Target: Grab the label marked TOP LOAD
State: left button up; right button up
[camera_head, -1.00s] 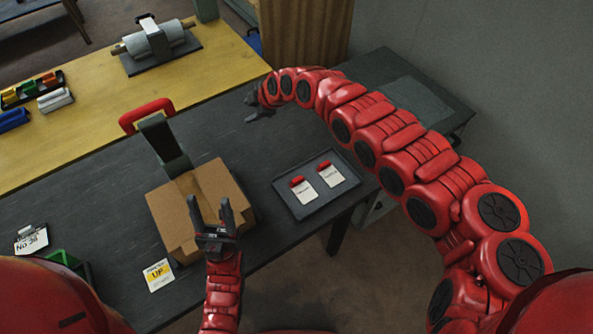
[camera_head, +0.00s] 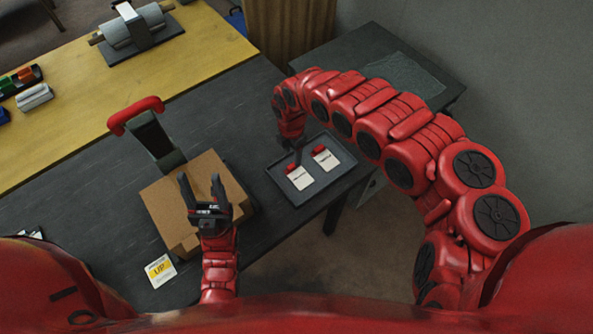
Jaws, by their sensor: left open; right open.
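A dark tray (camera_head: 290,199) on the dark table holds two white labels with red grips. The left label (camera_head: 300,179) lies beside the right label (camera_head: 326,158); their print is too small to read, so I cannot tell which says TOP LOAD. My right gripper (camera_head: 296,156) points down over the tray, just above the left label's red grip; its fingers are small and dark here, open, holding nothing visible. My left gripper (camera_head: 200,183) is open and empty above the cardboard box (camera_head: 160,207).
A tape dispenser with a red handle (camera_head: 135,113) stands at the box's far side. A white and yellow UP label (camera_head: 160,271) lies on the table left of my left arm. A grey roll on a stand (camera_head: 134,29) sits on the yellow table.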

aim_at(292, 165)
jog(key=shift+f, duration=0.7)
jog(key=shift+w+f+p, duration=0.1)
jog(key=shift+f+p, duration=0.4)
jog(key=shift+f, duration=0.2)
notch_tip(292, 165, down, 4)
jog(key=shift+w+a+r+p, duration=0.15)
jog(key=shift+r+p, duration=0.1)
jog(key=shift+p, duration=0.15)
jog(key=shift+w+f, duration=0.1)
jog(key=shift+f, duration=0.15)
grip_shut()
